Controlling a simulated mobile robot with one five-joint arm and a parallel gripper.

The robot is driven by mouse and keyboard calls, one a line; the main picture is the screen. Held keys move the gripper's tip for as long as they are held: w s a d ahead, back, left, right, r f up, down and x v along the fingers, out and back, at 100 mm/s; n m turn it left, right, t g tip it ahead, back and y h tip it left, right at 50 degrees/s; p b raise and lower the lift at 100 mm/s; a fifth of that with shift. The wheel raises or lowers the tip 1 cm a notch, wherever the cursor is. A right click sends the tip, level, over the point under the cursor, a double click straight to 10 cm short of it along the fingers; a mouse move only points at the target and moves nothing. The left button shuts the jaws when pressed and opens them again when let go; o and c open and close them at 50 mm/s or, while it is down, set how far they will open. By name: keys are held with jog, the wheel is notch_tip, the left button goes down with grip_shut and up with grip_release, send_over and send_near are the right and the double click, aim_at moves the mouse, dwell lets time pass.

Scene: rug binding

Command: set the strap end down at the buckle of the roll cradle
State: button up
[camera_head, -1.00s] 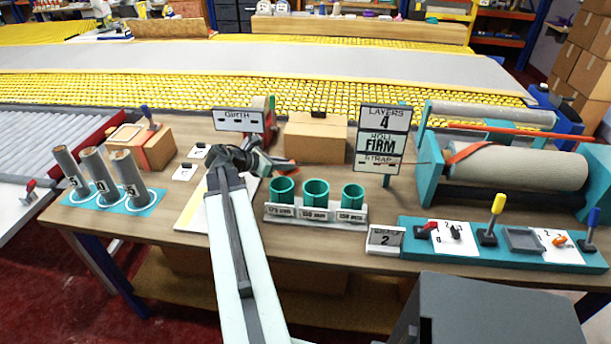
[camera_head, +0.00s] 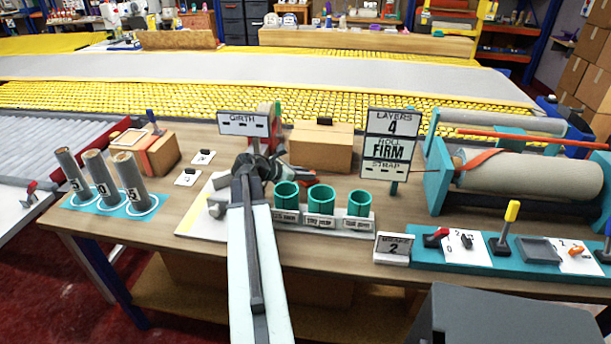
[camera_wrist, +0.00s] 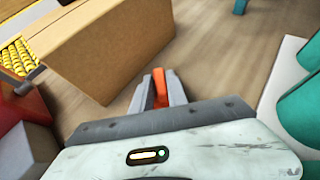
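The roll cradle has teal end plates (camera_head: 438,178) and stands at the right of the bench in the head view. A pale grey roll (camera_head: 535,178) lies in it, with an orange strap (camera_head: 483,160) over its left part. I cannot make out the buckle. My gripper (camera_head: 277,166) is far left of the cradle, in front of a cardboard box and behind the teal cups. In the wrist view, the fingers of my gripper (camera_wrist: 161,86) are closed around an orange strip (camera_wrist: 158,88), seemingly the strap end. Its far part is hidden.
Teal cups (camera_head: 321,198) stand in a rack in front. The girth sign (camera_head: 243,122) is close behind. A lever panel (camera_head: 470,252) lies at the front right.

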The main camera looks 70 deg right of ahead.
jog(key=shift+o, duration=1.2)
